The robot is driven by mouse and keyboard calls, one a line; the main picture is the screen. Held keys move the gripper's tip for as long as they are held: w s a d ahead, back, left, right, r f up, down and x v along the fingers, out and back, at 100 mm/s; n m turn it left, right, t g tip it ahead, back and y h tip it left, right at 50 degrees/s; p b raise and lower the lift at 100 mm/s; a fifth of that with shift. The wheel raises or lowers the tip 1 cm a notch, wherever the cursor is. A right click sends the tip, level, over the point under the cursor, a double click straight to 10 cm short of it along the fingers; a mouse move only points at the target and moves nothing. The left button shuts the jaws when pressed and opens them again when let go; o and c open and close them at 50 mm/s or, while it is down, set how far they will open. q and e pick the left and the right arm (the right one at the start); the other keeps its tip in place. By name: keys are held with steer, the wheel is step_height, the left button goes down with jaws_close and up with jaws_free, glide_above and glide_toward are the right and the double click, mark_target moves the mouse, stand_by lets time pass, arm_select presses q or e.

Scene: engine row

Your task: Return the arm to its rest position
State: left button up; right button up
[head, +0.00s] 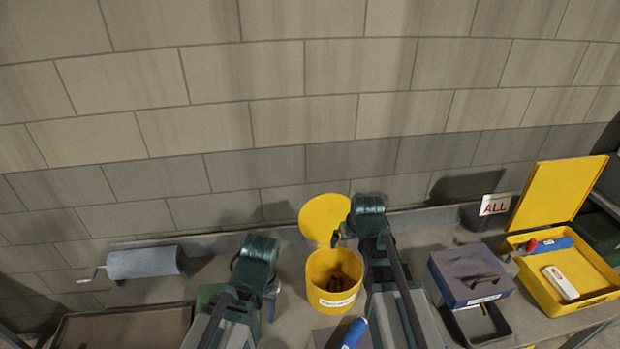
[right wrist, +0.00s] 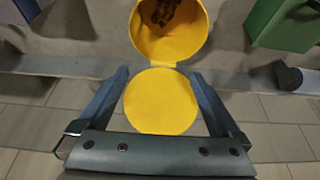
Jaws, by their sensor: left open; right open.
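My right arm reaches up from the bottom in the head view, and its gripper (head: 338,238) is beside the open lid (head: 323,216) of a yellow bucket (head: 330,296). In the right wrist view my right gripper (right wrist: 159,76) is open with nothing held; the round lid (right wrist: 160,102) shows between its fingers, apart from them as far as I can tell. Dark items lie inside the bucket (right wrist: 185,50). My left gripper (head: 270,302) is left of the bucket, over the bench, mostly hidden by its own wrist; it appears empty.
A grey roll (head: 145,263) with a crank lies at the left. A purple-lidded box (head: 470,275) and an open yellow case (head: 592,290) with tools stand at the right. A blue-handled item (head: 354,333) is at the front. The block wall (head: 300,120) closes the back.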

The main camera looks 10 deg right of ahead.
steer(key=s+a+f+n+g+b, duration=0.1)
steer(key=s+a+f+g+b, duration=0.1)
steer(key=s+a+f+b, duration=0.4)
steer(key=s+a+f+n+g+h+b, duration=0.1)
steer(key=s+a+f+n+g+b, duration=0.1)
steer(key=s+a+f+b, duration=0.5)
steer(key=s+f+b, duration=0.3)
steer(key=s+f, duration=0.1)
steer(key=f, duration=0.1)
steer(key=shift+s+a+g+h, duration=0.3)
steer(key=shift+s+g, duration=0.1)
